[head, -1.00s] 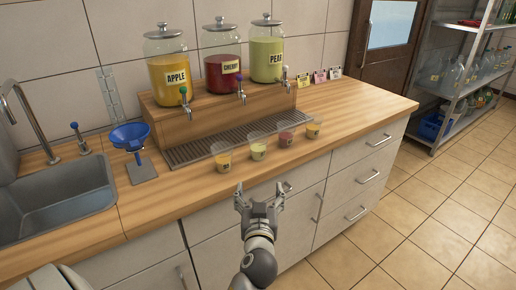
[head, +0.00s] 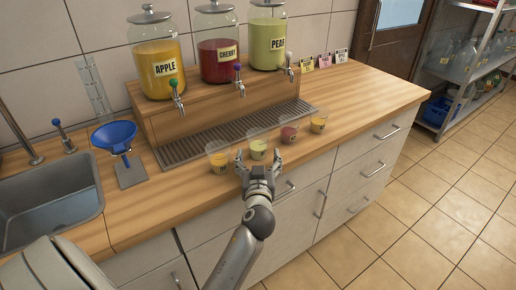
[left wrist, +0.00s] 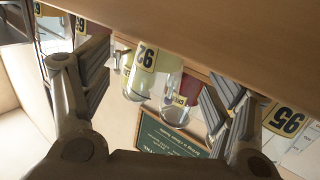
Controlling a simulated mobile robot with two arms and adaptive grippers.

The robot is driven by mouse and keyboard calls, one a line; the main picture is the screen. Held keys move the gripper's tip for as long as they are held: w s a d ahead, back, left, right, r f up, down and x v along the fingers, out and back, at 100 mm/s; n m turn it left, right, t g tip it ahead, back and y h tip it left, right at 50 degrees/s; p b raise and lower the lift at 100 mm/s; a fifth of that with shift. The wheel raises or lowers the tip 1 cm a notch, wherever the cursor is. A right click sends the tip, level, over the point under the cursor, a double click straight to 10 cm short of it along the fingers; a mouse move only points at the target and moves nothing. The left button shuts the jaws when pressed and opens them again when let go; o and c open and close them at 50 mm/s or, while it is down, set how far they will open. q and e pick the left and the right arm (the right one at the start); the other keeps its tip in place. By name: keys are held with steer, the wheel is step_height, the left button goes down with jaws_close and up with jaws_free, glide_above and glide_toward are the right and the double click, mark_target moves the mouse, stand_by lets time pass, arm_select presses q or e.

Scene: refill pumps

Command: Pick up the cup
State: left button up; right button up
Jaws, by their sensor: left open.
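My right gripper is not in view.
Labelled apple (head: 158,68), cherry (head: 220,55) and pear (head: 268,42) dispensers stand on a wooden riser behind a drip tray (head: 190,150). A blue funnel on a stand (head: 114,136) and a sink (head: 45,205) are at left. The counter right of the cups is clear.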

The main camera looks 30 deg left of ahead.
mark_target(258, 153)
arm_select(q)
steer(key=shift+w+a+r+p, duration=0.1)
steer(key=shift+w+a+p, duration=0.25)
steer(key=shift+w, duration=0.15)
steer(key=p+x, duration=0.1)
steer(key=x, duration=0.3)
steer(key=shift+w+a, duration=0.1)
steer(key=shift+a, duration=0.05)
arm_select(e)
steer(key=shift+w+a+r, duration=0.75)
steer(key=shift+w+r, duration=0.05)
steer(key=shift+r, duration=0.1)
arm_select(q)
steer(key=shift+c, duration=0.2)
steer(key=c, duration=1.1)
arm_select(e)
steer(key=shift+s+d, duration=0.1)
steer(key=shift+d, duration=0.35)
